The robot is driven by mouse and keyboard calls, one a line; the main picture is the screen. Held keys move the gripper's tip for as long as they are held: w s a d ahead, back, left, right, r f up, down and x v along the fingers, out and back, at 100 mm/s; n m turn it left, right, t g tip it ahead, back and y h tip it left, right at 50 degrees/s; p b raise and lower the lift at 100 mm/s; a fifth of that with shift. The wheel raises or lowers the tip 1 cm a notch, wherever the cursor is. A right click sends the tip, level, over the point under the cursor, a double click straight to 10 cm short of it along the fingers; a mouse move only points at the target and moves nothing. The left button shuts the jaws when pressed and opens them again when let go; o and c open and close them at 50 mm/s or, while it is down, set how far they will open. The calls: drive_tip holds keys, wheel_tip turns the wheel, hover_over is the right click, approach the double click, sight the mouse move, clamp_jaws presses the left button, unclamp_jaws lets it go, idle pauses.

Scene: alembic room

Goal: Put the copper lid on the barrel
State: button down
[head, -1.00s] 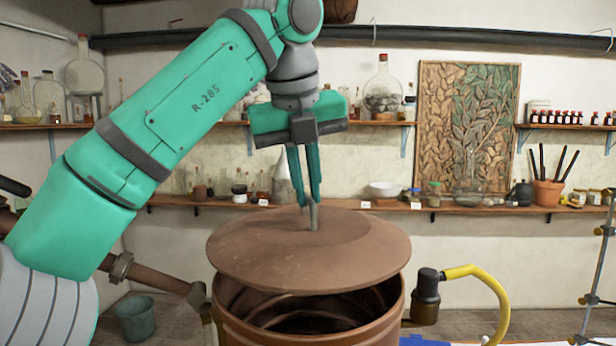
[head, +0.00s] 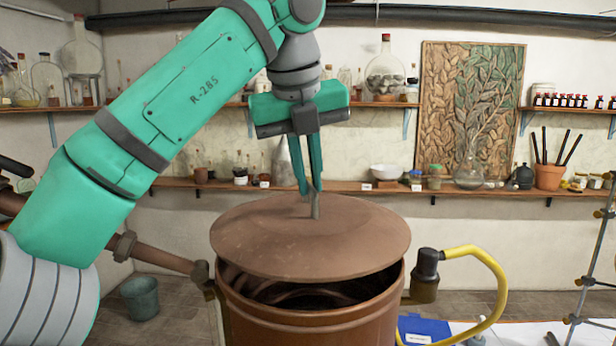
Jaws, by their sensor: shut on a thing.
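The copper lid (head: 290,240) is a round brown disc with a short upright grey handle (head: 315,206). My gripper (head: 308,188) is shut on that handle from above. The lid hangs over the copper barrel (head: 310,325), close above its mouth and slightly tilted. A dark gap shows the barrel's inside at the front and right, between the lid's edge and the barrel's rim. The far side of the rim is hidden behind the lid, so I cannot tell whether they touch there.
A pipe (head: 165,259) joins the barrel at left, and a black fitting with a yellow hose (head: 490,262) is at right. A bucket (head: 140,297) stands on the floor. Shelves with glassware and a carved leaf panel (head: 468,110) line the back wall. A metal stand (head: 590,260) is at far right.

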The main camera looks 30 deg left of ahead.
sight(309, 211)
drive_tip(key=shift+f, duration=0.15)
idle(0.3)
drive_tip(key=shift+f, duration=1)
drive_tip(key=shift+f, duration=0.4)
drive_tip(key=shift+f, duration=0.6)
drive_tip(key=shift+f, duration=0.15)
idle(1.0)
drive_tip(key=c, duration=1.7)
unclamp_jaws()
drive_tip(key=shift+c, duration=0.2)
drive_tip(key=shift+f, duration=0.1)
drive_tip(key=shift+v, duration=3.8)
